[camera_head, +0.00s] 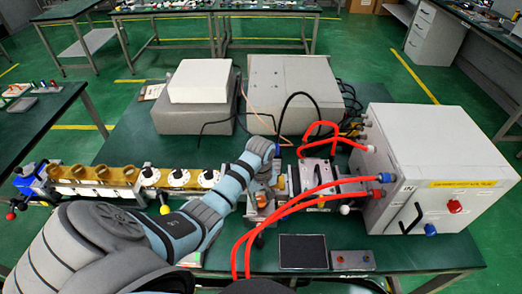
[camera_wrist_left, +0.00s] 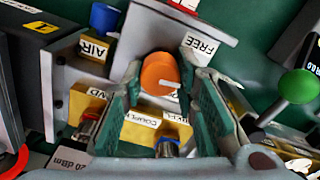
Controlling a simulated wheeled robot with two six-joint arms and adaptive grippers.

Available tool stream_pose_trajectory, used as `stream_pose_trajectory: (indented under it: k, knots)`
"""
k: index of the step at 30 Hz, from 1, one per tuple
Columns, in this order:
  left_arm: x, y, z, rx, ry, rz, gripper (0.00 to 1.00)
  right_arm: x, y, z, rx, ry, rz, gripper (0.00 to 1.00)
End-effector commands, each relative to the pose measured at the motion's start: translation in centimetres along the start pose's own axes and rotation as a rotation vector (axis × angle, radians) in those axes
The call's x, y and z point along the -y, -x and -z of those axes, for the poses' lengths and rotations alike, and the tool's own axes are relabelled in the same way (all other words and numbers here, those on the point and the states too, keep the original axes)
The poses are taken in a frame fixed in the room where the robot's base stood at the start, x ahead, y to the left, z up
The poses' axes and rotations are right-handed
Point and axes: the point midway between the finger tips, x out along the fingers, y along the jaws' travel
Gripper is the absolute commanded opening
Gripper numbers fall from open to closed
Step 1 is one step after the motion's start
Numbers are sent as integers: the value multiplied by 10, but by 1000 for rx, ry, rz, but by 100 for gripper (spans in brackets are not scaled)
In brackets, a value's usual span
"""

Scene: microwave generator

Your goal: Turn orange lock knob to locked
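The orange lock knob (camera_wrist_left: 160,73) is a round cap with a pale mark on its lower right side, in the left wrist view. A FREE label (camera_wrist_left: 200,44) sits above and right of it. My left gripper (camera_wrist_left: 166,76) has its two green-padded fingers on either side of the knob. They look open, with a gap at least on the right side. Whether the left finger touches the knob cannot be told. In the head view my left gripper (camera_head: 264,178) reaches down over the fixture and hides most of the knob. My right gripper is not in view.
A blue knob (camera_wrist_left: 104,18) with an AIR label stands left of the orange knob, and a green ball handle (camera_wrist_left: 299,86) at right. Red hoses (camera_head: 290,204) run from the white cabinet (camera_head: 420,150) close to my gripper. Waveguide sections (camera_head: 130,180) lie to the left.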

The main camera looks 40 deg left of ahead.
Motion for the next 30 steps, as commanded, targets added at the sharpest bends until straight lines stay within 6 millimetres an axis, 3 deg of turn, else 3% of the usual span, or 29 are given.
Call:
stream_pose_trajectory:
  k: [3,14,30]
  knots:
    - [0,0,0,0,0,0,0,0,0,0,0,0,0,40]
    - [0,0,0,0,-58,-1,0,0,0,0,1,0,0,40]
    - [-1,0,0,0,-442,-1,0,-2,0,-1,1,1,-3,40]
